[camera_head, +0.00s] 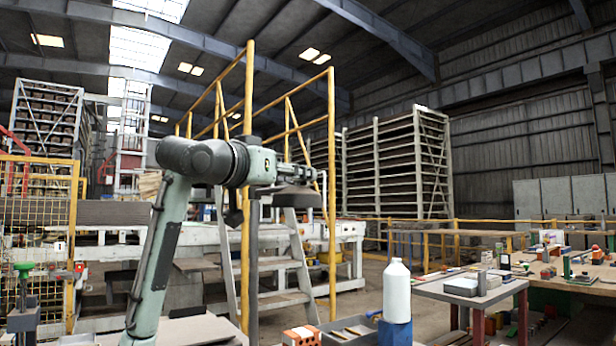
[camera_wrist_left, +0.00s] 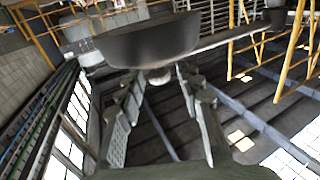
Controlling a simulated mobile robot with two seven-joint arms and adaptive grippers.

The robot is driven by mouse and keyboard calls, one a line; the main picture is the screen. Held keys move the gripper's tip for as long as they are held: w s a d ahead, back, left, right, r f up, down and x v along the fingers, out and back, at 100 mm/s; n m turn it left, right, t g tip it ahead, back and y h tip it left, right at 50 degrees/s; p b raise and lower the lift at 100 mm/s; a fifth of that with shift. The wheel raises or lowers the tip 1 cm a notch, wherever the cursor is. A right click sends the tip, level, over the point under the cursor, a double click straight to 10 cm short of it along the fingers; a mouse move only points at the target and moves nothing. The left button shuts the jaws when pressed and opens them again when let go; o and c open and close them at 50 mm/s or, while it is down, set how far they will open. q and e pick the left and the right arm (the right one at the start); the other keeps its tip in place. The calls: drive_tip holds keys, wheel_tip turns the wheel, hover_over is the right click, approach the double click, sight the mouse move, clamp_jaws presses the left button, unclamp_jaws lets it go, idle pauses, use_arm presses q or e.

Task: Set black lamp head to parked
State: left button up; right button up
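The black lamp head (camera_head: 297,196) shows as a dark, wide shade just right of centre in the head view. In the left wrist view the lamp head (camera_wrist_left: 152,42) fills the upper middle, with a small pale knob facing the fingers. A grey lamp arm (camera_wrist_left: 245,33) runs from it to the right. My left gripper (camera_head: 296,172) is close to the shade in the head view, its fingers small and hard to make out. In the left wrist view its fingers (camera_wrist_left: 157,76) are apart on either side of the knob; contact cannot be told. My right gripper is not in view.
A dark post (camera_head: 252,285) stands below my left wrist. A white bottle (camera_head: 397,292) on a blue block (camera_head: 395,333) is at the front right. Yellow rails (camera_head: 332,200) and a step ladder (camera_head: 297,262) stand behind. A workbench (camera_head: 470,292) is at right.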

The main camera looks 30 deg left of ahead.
use_arm(q)
drive_tip(key=w, duration=0.5)
drive_tip(key=shift+p, duration=0.35)
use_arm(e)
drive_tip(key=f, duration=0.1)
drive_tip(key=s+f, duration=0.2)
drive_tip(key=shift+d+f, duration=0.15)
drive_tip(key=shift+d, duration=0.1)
use_arm(q)
clamp_jaws()
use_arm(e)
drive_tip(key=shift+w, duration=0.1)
